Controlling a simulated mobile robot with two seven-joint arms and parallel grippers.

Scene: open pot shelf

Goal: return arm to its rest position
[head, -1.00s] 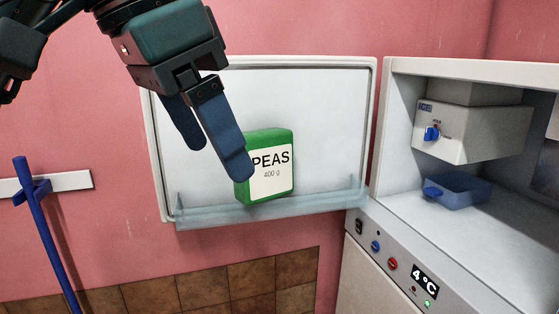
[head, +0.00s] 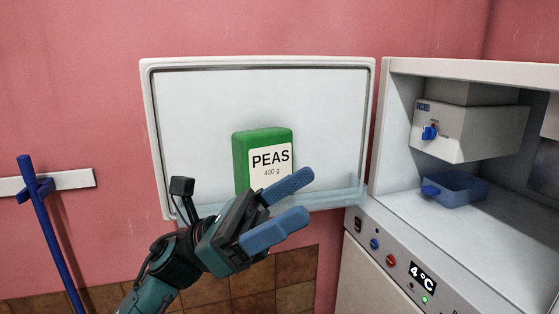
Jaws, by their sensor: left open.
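My left gripper (head: 308,195) is in the lower middle of the head view, its arm coming up from the bottom left. Its two blue fingers are apart with nothing between them, pointing right. It appears in front of the lower part of the fridge door. A green pack of peas (head: 262,145), labelled "PEAS 400 g", stands upright at the door shelf (head: 345,194). The gripper hides the pack's lower edge and much of the shelf. I cannot tell whether the gripper touches the shelf. My right gripper is not in view.
The white fridge door (head: 200,100) stands open against the pink wall. The fridge (head: 390,130) at right holds an ice dispenser (head: 470,130) and a blue tray (head: 458,188). A control panel (head: 400,265) shows 4 °C. A blue pole (head: 50,235) hangs from a white rail at left.

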